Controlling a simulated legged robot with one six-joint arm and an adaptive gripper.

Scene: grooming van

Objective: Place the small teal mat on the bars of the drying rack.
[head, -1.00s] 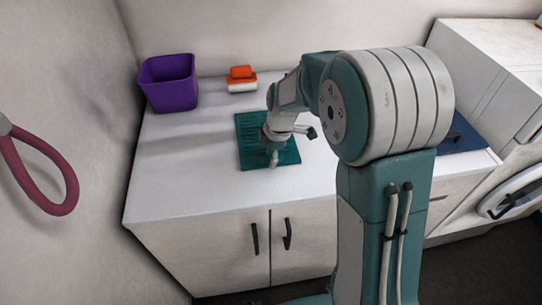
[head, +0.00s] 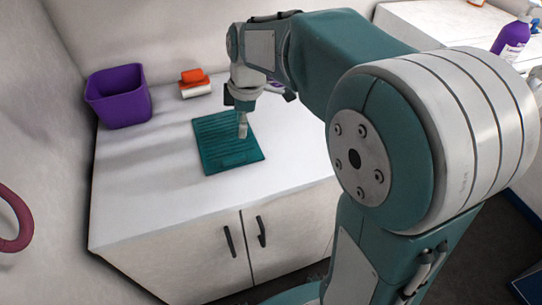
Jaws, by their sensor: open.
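A ribbed teal rectangle (head: 208,131), which looks like the drying rack with its bars, lies flat on the white counter. On its near part is a smaller, smoother teal patch (head: 236,159), which looks like the small teal mat lying flat on the bars. The two are close in colour, so its edges are hard to make out. My gripper (head: 242,131) points down over the rack, just behind the patch. It is open and appears empty and apart from the patch. Its fingers overlap in this view, and they cover a little of the rack.
A purple bin (head: 118,97) stands at the counter's back left. An orange and white brush-like item (head: 195,83) lies beside it at the back wall. A purple bottle (head: 511,40) stands at the far right. The counter's front left is clear. Cabinet doors with dark handles (head: 229,241) are below.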

